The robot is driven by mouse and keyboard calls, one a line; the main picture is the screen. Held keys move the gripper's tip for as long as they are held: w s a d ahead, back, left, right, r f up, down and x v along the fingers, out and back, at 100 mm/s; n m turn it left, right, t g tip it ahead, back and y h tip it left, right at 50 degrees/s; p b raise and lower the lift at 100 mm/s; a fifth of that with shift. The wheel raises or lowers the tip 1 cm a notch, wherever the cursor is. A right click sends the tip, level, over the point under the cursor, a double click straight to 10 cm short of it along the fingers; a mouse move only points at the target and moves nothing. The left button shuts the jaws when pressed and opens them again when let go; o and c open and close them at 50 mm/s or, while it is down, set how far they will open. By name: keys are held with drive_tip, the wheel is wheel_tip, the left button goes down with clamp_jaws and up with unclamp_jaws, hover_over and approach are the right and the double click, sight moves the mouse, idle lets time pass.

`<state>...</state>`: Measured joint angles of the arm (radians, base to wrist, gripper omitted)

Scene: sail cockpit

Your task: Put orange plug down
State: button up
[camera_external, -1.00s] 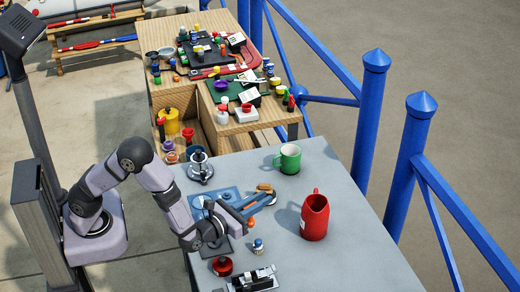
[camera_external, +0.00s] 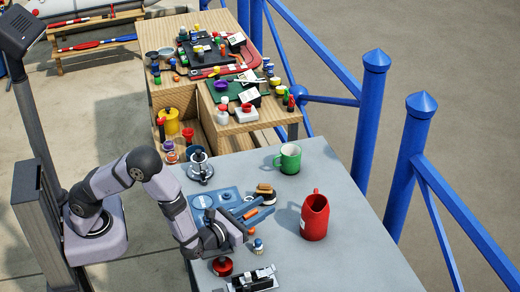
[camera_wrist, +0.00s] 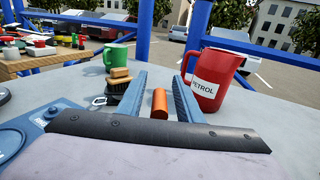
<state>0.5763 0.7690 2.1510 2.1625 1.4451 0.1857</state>
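The orange plug (camera_wrist: 160,102) is a short cylinder. Orange patches show around the fingers there; the fingers partly cover this spot. The plug appears to rest on the table, though its base is hard to see.
A red petrol jug (camera_external: 315,218) stands right of my gripper. A green mug (camera_external: 288,159) and a wooden-backed brush (camera_external: 265,189) are beyond it. A blue plate (camera_external: 206,198), a small bottle (camera_external: 258,246) and a red round item (camera_external: 222,266) are nearby.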

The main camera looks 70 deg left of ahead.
sight(242, 219)
drive_tip(key=shift+r, duration=0.25)
drive_tip(key=shift+s+d+f, duration=0.15)
drive_tip(key=shift+s+d, duration=0.05)
drive_tip(key=shift+s, duration=0.05)
drive_tip(key=b+v, duration=0.2)
drive_tip(key=v, duration=0.9)
drive_tip(key=shift+s, duration=0.25)
